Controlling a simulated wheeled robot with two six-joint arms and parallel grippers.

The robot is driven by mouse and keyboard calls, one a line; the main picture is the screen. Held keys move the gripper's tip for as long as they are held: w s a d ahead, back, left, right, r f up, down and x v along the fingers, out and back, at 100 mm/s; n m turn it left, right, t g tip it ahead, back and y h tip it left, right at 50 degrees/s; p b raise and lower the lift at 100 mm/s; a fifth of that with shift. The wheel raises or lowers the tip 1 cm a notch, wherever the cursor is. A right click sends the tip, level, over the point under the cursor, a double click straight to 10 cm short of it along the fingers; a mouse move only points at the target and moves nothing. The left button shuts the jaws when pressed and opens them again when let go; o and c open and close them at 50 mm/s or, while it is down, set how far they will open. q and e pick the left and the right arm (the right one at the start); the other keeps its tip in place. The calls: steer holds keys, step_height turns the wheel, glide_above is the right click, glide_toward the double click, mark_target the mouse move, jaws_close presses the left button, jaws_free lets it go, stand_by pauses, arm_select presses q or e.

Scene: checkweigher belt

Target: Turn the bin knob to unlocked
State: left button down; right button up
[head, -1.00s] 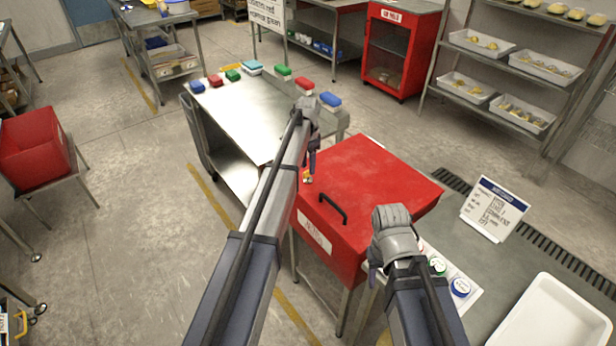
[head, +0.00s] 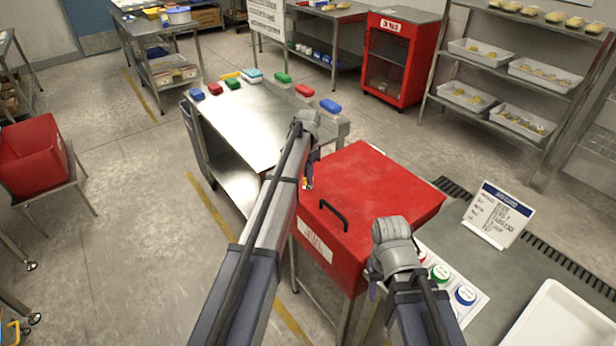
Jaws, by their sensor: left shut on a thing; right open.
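The red bin (head: 375,190) has a flat closed lid, a black handle (head: 333,214) and a white label on its front. My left gripper (head: 308,184) points down at the bin's left side, beyond my forearm. It is shut on the knob (head: 306,186), of which only a small orange and yellow bit shows; its setting cannot be read. My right gripper (head: 374,286) is open, pointing down by the bin's front right corner. Its fingers are mostly hidden behind its wrist.
A steel table (head: 250,122) with coloured brushes stands behind the bin. To the right, a grey counter (head: 455,240) holds round buttons (head: 465,295), a sign (head: 497,215) and a white tray (head: 565,320). A red tub (head: 32,158) is at far left.

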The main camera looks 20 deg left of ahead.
stand_by(0.6)
arm_select(q)
steer(key=n, duration=0.8)
steer(key=shift+n, duration=0.3)
steer(key=n, duration=0.4)
steer(key=shift+n, duration=2.6)
steer(key=c, duration=0.9)
jaws_free()
